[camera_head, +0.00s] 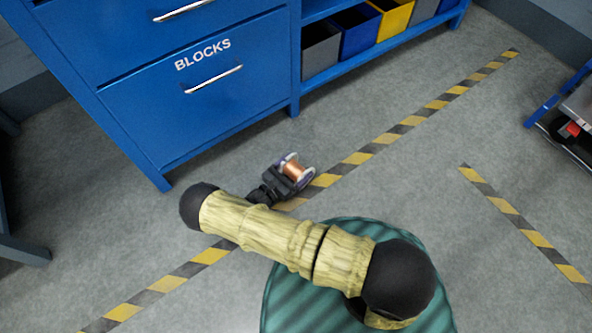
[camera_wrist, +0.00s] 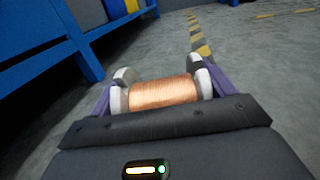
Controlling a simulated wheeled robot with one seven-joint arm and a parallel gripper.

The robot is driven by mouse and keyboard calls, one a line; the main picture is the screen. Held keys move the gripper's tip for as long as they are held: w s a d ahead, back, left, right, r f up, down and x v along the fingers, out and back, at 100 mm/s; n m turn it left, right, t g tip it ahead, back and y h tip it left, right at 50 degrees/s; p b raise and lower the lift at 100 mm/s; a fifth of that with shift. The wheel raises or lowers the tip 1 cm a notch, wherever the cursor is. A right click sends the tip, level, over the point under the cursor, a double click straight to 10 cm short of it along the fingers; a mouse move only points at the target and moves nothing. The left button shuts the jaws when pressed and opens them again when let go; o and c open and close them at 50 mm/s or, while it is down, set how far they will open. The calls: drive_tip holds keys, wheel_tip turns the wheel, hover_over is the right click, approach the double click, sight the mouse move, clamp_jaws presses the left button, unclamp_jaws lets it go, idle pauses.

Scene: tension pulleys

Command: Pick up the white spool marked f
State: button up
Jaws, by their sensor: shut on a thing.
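A spool with white flanges wound with copper-coloured wire (camera_head: 294,170) is at the end of my arm in the head view. It also shows in the wrist view (camera_wrist: 163,93), lying sideways between the two purple fingers. My gripper (camera_head: 291,173) is shut on the spool, with a finger against each white flange; the gripper also shows in the wrist view (camera_wrist: 165,98). The spool is held above the floor. No letter f can be read on the spool in either view.
A blue cabinet (camera_head: 200,95) with a drawer labelled BLOCKS stands at the upper left. A blue shelf with grey, blue and yellow bins (camera_head: 393,16) adjoins it. Yellow-black tape (camera_head: 356,158) crosses the grey floor. A blue-framed rack (camera_head: 545,108) is at the right edge. Open floor lies between.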

wheel_tip(320, 180, up, 10)
drive_tip(key=p, duration=0.7)
idle(0.4)
wheel_tip(320, 180, up, 20)
drive_tip(key=n+t+y+p, duration=0.45)
drive_tip(key=y+p, duration=0.25)
drive_tip(key=p, duration=0.4)
hover_over(296, 169)
drive_tip(key=w+d, duration=0.8)
drive_tip(key=w, duration=0.2)
drive_tip(key=d+r+n+y+p, duration=0.4)
drive_tip(key=d+r+y+p, duration=0.1)
drive_tip(key=r+y+p, duration=0.1)
drive_tip(key=shift+w+d+r+n+t+p, duration=0.35)
drive_tip(key=shift+w+d+r+t+p, duration=0.1)
drive_tip(key=shift+r+p, duration=0.35)
